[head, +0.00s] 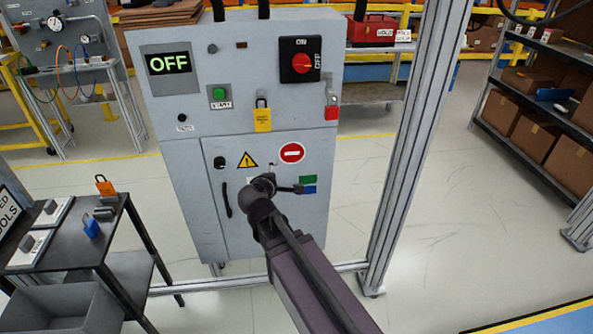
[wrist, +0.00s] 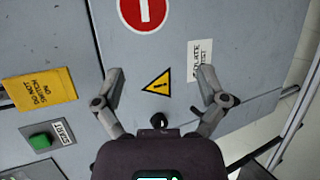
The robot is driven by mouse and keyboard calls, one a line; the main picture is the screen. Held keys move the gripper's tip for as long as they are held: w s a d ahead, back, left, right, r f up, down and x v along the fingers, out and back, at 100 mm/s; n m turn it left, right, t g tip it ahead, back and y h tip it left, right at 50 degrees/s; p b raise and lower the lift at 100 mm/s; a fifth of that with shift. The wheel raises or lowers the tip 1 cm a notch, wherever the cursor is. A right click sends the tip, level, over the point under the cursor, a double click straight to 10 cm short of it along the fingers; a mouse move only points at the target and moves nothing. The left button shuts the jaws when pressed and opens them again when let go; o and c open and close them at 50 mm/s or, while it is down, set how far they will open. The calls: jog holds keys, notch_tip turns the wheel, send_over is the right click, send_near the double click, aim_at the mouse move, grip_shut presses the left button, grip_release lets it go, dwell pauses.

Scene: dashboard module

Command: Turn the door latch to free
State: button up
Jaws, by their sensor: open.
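The door latch is a small black knob (head: 220,161) at the upper left of the grey cabinet door (head: 239,222), left of the yellow warning triangle. In the wrist view the black knob (wrist: 159,121) shows below the triangle, close to my gripper's body. Its turned position is too small to tell. My gripper (wrist: 160,76) is open and empty, with its fingers spread on either side of the triangle. In the head view my gripper (head: 266,184) is in front of the door, to the right of and below the knob, hiding part of the door.
A black door handle (head: 227,200) is below the knob. Above the door are an OFF display (head: 169,63), a red rotary switch (head: 300,61), a green start button (head: 219,93) and a yellow tag (head: 263,119). A metal post (head: 408,140) stands right; a dark cart (head: 75,244) stands left.

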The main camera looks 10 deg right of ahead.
jog(key=s+d+r+m+g+p, duration=0.1)
jog(key=s+d+m+g+p, duration=0.2)
jog(key=d+m+p, duration=0.1)
jog(key=shift+s+d+r+m+g+p, duration=0.15)
jog(key=shift+d+r+m+g+p, duration=0.25)
jog(key=shift+d+p, duration=0.4)
jog(key=shift+f, duration=0.1)
jog(key=s+d+m+g+y+p, duration=0.2)
jog(key=s+m+g+y, duration=0.1)
jog(key=s+m+g, duration=0.1)
jog(key=s+d+f+m+g+y+p, duration=0.1)
jog(key=s+m+g+y+p, duration=0.1)
jog(key=s, duration=0.7)
jog(key=shift+d+f+m+g+y+p, duration=0.35)
jog(key=shift+m+g+p, duration=0.4)
jog(key=shift+m+g, duration=0.85)
jog(key=shift+r+m+t, duration=0.1)
jog(key=shift+m+t, duration=0.2)
